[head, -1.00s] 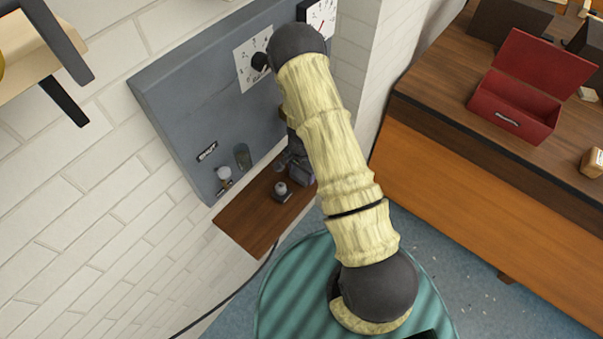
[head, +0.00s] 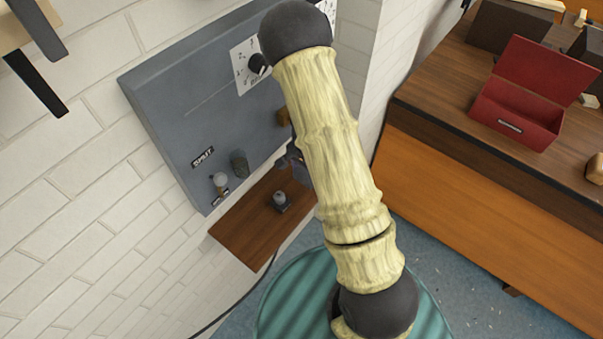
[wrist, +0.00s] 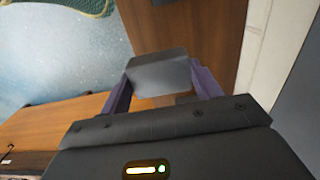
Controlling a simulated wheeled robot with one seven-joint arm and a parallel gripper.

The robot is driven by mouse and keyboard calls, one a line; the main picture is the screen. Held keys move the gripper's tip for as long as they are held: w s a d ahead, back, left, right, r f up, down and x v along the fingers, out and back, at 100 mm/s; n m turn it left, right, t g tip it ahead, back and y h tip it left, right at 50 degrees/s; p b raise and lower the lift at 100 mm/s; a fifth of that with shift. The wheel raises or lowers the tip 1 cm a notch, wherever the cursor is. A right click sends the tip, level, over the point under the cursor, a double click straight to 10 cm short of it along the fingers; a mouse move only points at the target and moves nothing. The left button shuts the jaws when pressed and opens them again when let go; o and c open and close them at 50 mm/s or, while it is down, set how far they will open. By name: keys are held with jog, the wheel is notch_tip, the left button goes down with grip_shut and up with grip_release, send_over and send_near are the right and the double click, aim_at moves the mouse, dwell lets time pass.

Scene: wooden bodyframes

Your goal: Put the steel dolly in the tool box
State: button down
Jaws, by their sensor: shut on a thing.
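In the wrist view my gripper (wrist: 160,90) is shut on a grey metal block, the steel dolly (wrist: 158,73), held between its two purple fingers. In the head view my arm hides most of the gripper and the dolly; only dark gripper parts (head: 296,163) show beside the arm, over the small wooden shelf. The tool box (head: 520,95) is red, with its lid raised and its tray open. It stands on the wooden bench at the right of the head view, well away from my gripper.
A grey wall panel (head: 190,110) with knobs and dials is close to my arm. A small wooden shelf (head: 238,232) below it bears a small dark object (head: 280,203). The wooden bench (head: 440,95) also bears dark boxes and a wooden block (head: 595,168). Blue floor lies between.

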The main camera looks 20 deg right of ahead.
jog(key=s+d+b, duration=0.7)
jog(key=s+d, duration=0.3)
jog(key=s, duration=0.4)
jog(key=shift+s+d, duration=0.2)
jog(key=shift+d, duration=0.1)
jog(key=shift+w, duration=0.1)
